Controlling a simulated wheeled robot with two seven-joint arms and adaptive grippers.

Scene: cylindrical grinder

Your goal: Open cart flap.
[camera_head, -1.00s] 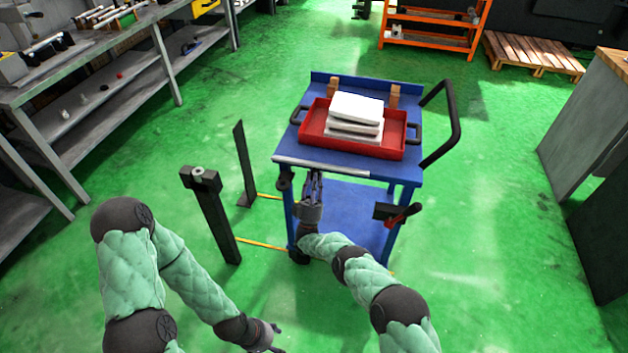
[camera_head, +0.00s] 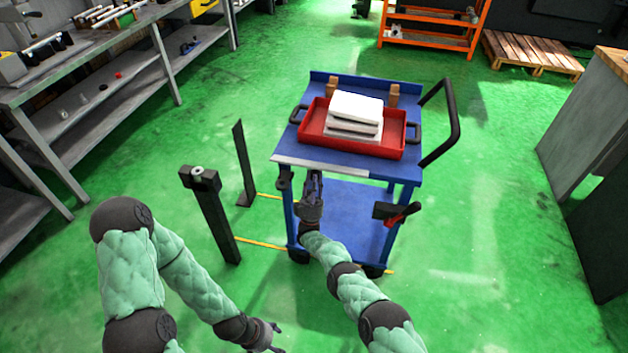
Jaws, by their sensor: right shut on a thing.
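The blue cart (camera_head: 290,142) stands in the middle of the view. Its flap (camera_head: 325,168) shows as a silver-grey strip along the near edge of the top, roughly level with the top. My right gripper (camera_head: 314,178) is at the underside of this strip, left of its middle, and is shut on the flap. The exact contact is hidden under the edge. My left gripper (camera_head: 279,338) is low at the bottom of the view, away from the cart, with its fingers apart and empty.
A red tray (camera_head: 312,128) with white blocks (camera_head: 356,107) sits on the cart. A dark post (camera_head: 215,215) stands left of the cart. A dark bracket with a red handle (camera_head: 402,214) is at its right front. Green floor is free on the right.

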